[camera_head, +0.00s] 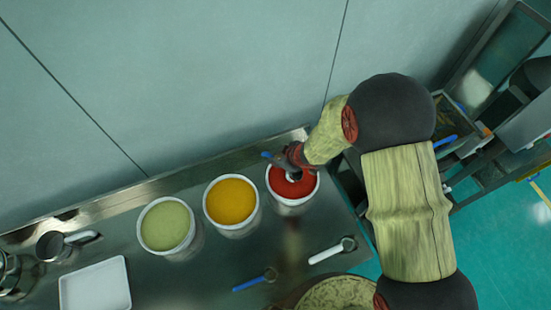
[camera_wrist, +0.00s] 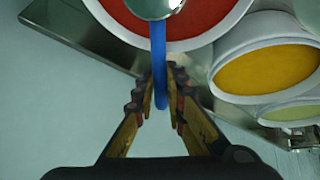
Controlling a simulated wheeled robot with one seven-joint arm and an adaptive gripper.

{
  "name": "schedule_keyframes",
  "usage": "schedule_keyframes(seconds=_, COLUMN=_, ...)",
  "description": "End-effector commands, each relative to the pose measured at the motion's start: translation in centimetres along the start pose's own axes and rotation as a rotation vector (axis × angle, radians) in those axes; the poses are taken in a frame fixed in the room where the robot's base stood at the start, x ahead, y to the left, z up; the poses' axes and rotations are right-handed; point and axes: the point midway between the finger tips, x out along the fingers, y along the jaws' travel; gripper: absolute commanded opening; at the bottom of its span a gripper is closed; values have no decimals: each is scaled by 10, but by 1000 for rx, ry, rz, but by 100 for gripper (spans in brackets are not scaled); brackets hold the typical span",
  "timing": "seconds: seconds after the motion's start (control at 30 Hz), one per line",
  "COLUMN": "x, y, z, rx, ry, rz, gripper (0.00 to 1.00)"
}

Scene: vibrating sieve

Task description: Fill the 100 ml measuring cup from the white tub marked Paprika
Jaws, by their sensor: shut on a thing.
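A white tub of red powder (camera_head: 306,197) stands at the right end of the row on the metal table; no Paprika marking is readable. My gripper (camera_head: 292,157) is above this tub's back part. In the wrist view my gripper (camera_wrist: 164,98) is shut on the blue handle (camera_wrist: 158,58) of a metal measuring cup (camera_wrist: 152,7). The cup is over or in the red powder, partly cut off by the picture's edge. Its fill and its depth cannot be told. The red powder tub also shows in the wrist view (camera_wrist: 205,22).
Tubs of orange-yellow powder (camera_head: 230,202) and pale green powder (camera_head: 166,225) stand left of the red one. A blue-handled scoop (camera_head: 252,282) and a white-handled scoop (camera_head: 328,252) lie in front. A white tray (camera_head: 95,287) and a metal cup (camera_head: 50,246) are at left. The wall is close behind.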

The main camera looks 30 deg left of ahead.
Motion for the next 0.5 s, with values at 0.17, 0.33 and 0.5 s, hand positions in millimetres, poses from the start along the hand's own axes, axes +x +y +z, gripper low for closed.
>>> schedule_keyframes(seconds=0.17, x=10, y=-2, z=10, rx=0, ry=0, rz=0, gripper=0)
schedule_keyframes(seconds=0.33, x=18, y=-4, z=18, rx=-1, ry=0, rz=0, gripper=0)
schedule_keyframes(seconds=0.5, x=26, y=-5, z=26, rx=-1, ry=0, rz=0, gripper=0)
